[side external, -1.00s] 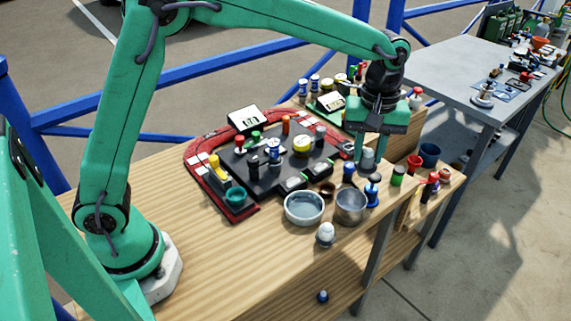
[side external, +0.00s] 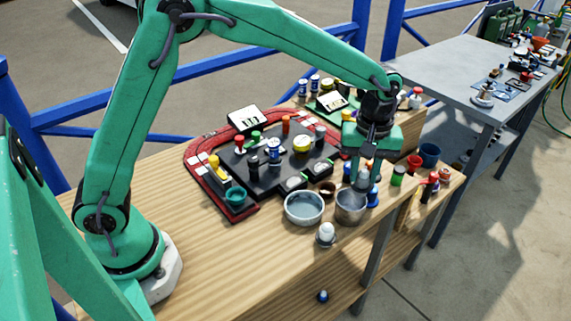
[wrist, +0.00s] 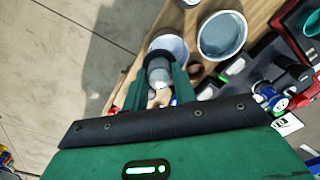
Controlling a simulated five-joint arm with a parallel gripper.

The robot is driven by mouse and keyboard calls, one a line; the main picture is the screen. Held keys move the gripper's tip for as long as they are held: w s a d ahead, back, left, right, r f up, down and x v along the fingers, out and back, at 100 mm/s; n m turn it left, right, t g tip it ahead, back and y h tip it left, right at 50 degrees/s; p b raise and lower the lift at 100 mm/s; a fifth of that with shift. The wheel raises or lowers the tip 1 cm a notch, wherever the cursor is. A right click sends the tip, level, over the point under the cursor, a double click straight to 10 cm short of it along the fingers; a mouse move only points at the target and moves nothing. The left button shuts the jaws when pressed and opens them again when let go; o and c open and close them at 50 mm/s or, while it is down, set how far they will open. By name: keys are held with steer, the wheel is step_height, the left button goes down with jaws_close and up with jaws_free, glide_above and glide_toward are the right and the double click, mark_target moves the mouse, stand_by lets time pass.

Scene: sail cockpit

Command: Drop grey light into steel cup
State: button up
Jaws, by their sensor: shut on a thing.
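The steel cup (side external: 350,210) stands near the front edge of the wooden table, right of a wide grey bowl (side external: 304,210). My gripper (side external: 361,174) is over the cup, pointing down, with its fingers close above the rim. It is shut on the grey light (wrist: 158,72), which shows between the fingers (wrist: 156,90) in the wrist view. There the light overlaps the opening of the steel cup (wrist: 177,45). The fingers mostly hide the light in the side view, and I cannot tell whether its lower end is inside the rim.
A white-topped lamp (side external: 326,233) stands just in front of the cup and bowl. Blue and green pieces stand close on the cup's right. A black panel in a red frame (side external: 236,212) with several knobs lies behind left. The table's left front is clear.

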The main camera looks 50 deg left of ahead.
steer(key=shift+f, duration=0.25)
steer(key=o, duration=1)
steer(key=shift+r, duration=0.1)
steer(key=shift+r, duration=3.8)
steer(key=shift+r, duration=0.1)
